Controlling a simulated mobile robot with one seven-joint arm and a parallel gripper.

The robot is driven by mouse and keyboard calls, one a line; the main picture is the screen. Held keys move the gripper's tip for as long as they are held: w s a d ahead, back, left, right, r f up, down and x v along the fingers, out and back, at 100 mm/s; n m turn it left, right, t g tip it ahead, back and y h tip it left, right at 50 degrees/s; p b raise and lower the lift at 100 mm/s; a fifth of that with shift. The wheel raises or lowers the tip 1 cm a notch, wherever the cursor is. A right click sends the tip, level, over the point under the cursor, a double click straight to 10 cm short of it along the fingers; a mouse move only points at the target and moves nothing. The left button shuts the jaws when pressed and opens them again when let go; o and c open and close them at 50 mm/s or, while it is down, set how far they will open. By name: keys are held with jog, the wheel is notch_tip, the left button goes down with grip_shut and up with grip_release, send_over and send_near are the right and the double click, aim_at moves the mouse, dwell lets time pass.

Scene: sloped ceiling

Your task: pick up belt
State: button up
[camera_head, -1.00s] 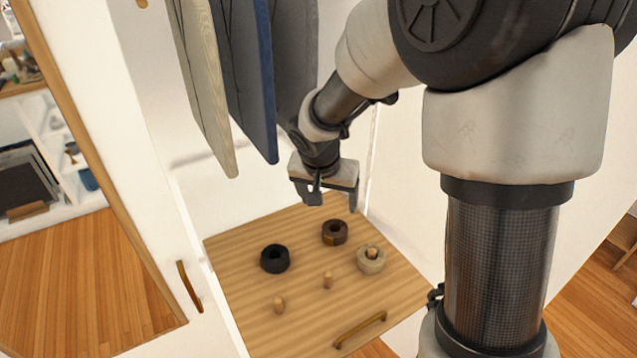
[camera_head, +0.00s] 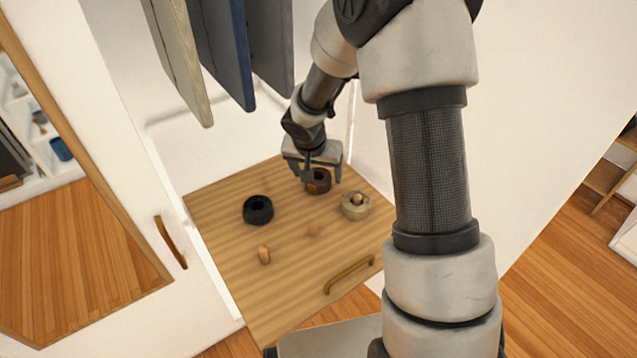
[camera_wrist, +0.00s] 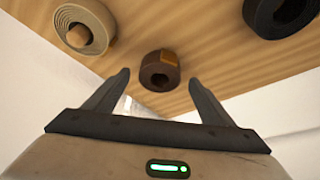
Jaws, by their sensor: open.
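A brown rolled belt (camera_head: 319,181) lies on the wooden drawer top (camera_head: 225,265), near its back. It also shows in the wrist view (camera_wrist: 160,71), ahead of and between my fingers. My gripper (camera_head: 322,180) is open, with a finger on either side of the brown belt in the head view and nothing gripped. The wrist view shows the fingers (camera_wrist: 159,92) apart. A black rolled belt (camera_head: 258,210) lies to the left. A beige rolled belt (camera_head: 356,206) lies to the right, around a wooden peg.
Wooden pegs (camera_head: 264,255) stand on the front part of the surface. A drawer handle (camera_head: 349,275) is at the front edge. Hanging clothes (camera_head: 222,50) are above on the left. White walls enclose the back, and a door handle (camera_head: 170,242) is at left.

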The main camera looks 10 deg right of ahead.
jog(key=shift+x, duration=1.15)
jog(key=c, duration=1.2)
